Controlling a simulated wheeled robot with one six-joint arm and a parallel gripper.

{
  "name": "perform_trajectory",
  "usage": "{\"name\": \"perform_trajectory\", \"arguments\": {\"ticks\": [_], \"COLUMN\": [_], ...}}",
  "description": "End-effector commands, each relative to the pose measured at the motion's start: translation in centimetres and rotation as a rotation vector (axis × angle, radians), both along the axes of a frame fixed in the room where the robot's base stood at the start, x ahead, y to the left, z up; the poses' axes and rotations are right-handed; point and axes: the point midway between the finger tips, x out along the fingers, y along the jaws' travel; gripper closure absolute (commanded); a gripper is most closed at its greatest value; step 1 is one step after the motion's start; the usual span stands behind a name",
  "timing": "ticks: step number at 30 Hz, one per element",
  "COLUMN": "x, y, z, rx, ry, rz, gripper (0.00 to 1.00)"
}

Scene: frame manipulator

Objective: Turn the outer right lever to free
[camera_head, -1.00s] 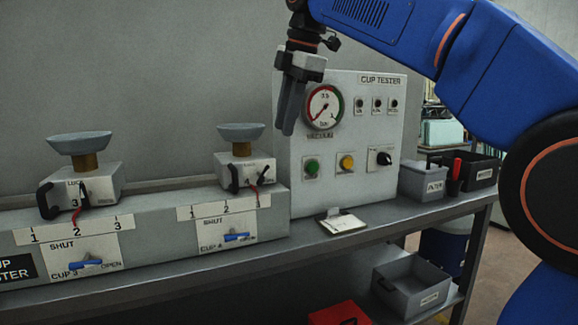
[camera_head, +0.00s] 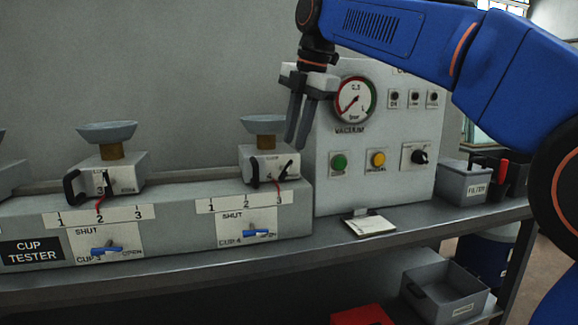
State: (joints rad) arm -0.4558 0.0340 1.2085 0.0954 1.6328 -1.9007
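The right-hand cup unit (camera_head: 262,158), marked 4, is a pale block under a grey cup on a brass stem. A small dark lever (camera_head: 285,170) slants on the right of its front face; its lettering is too small to read. A blue lever (camera_head: 259,233) sits on the SHUT plate below. My gripper (camera_head: 297,146) points down just above and right of the dark lever, with a gap between its fingers. It appears empty; contact cannot be told.
The white tester panel (camera_head: 388,195) with a vacuum gauge (camera_head: 354,101) and several knobs stands close behind and right of my gripper. The cup 3 unit (camera_head: 108,178) is to the left. A notepad (camera_head: 370,225) lies on the bench. Grey bins (camera_head: 463,184) are at right.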

Motion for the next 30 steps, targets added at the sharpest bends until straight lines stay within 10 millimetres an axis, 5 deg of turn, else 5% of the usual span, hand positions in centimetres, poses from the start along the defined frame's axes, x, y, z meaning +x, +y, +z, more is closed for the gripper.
{"name": "perform_trajectory", "arguments": {"ticks": [15, 28, 30], "x": [1.5, 1.6, 1.6], "y": [1.5, 1.7, 1.7], "z": [-7.4, -8.2, -8.2], "rx": [0.000, 0.001, 0.001], "ry": [0.000, 0.000, 0.000], "rz": [-0.001, -0.001, -0.001], "gripper": [0.79, 0.79, 0.94]}}
